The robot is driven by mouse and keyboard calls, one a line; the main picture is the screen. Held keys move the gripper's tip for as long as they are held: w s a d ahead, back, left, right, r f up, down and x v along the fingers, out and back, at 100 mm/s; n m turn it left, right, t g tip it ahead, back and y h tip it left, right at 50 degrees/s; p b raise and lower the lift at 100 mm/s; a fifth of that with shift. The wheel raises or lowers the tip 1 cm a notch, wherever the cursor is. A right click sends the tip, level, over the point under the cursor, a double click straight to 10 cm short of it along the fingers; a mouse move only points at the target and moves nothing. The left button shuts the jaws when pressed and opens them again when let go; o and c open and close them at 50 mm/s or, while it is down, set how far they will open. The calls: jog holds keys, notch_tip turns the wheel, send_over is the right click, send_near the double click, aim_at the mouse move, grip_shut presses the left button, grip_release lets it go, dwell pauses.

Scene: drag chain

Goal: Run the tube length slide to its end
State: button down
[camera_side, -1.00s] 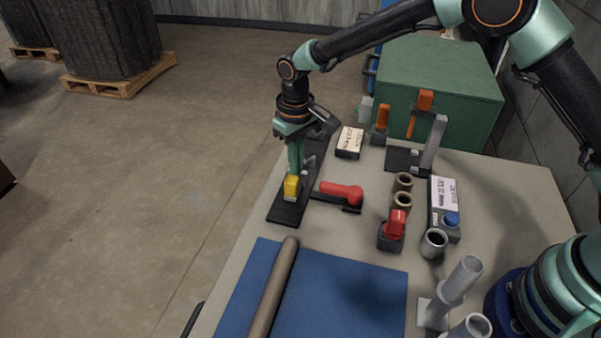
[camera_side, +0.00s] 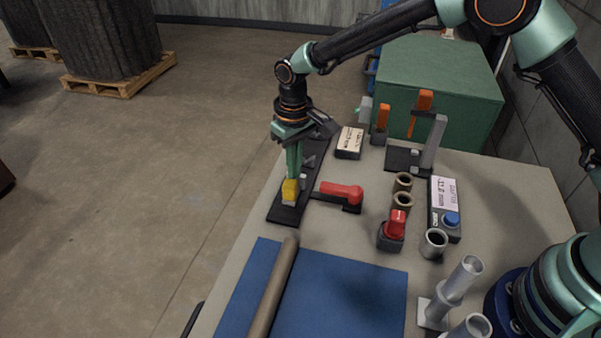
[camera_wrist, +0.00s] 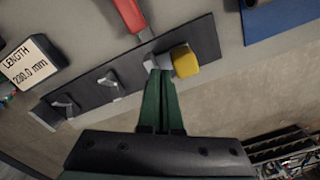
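The slide is a yellow block (camera_side: 290,191) on a small grey base, near the front end of a long dark rail plate (camera_side: 279,215). In the wrist view the yellow block (camera_wrist: 185,61) sits near the right end of the plate (camera_wrist: 205,42). My gripper (camera_side: 294,177) is low over the plate, right behind the block. In the wrist view my gripper (camera_wrist: 160,74) has its two green fingers together, tips beside the block and its grey part. I cannot tell whether they touch. A display (camera_wrist: 31,70) reads LENGTH and about 280.0 mm; it also stands behind the plate in the side view (camera_side: 349,141).
A red-handled lever (camera_side: 341,191) lies right of the plate. A red switch (camera_side: 396,224), metal cups (camera_side: 434,243) and a meter with a blue button (camera_side: 445,212) stand further right. A blue mat with a roller (camera_side: 272,288) lies in front. Grey brackets (camera_wrist: 108,80) stand on the plate.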

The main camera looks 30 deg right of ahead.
aim_at(289, 185)
jog(key=shift+s+a+f, duration=0.15)
jog(key=shift+s+a, duration=0.6)
jog(key=shift+s, duration=0.05)
jog(key=shift+s+a+f, duration=0.15)
jog(key=shift+s+a, duration=0.55)
jog(key=shift+s, duration=0.1)
dwell(0.3)
jog(key=shift+w, duration=0.1)
jog(key=shift+w+d, duration=0.4)
jog(key=shift+d, duration=0.15)
jog(key=shift+w+a+r, duration=0.1)
jog(key=shift+w+r, duration=0.05)
jog(key=shift+r, duration=4.05)
